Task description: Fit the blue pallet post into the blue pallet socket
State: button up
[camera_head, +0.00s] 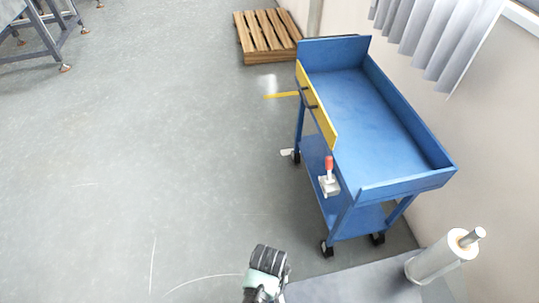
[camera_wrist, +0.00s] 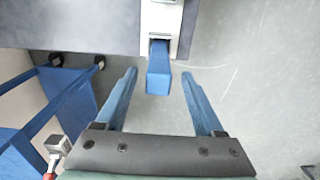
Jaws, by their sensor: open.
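A blue rectangular block (camera_wrist: 158,78), which looks like the pallet post, sticks out past the edge of a grey surface in the wrist view. Its far end meets a white fixture (camera_wrist: 160,22). My gripper (camera_wrist: 159,73) is open, with one blue finger on each side of the block and a visible gap on both sides. No contact shows. I cannot make out the blue pallet socket in either view. In the head view only a dark and pale green part of my arm shows at the bottom; the fingers are not visible there.
A blue trolley (camera_head: 372,183) with a red-handled clamp (camera_head: 329,170) stands at the right by the wall. A grey surface (camera_head: 350,286) with a white roll (camera_head: 437,260) is at the lower right. A wooden pallet (camera_head: 266,34) lies at the back.

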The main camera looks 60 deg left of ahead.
notch_tip(320, 180, down, 4)
jog(key=shift+w+d+r+b, duration=0.1)
jog(key=shift+b, duration=0.2)
grip_shut()
dwell(1.3)
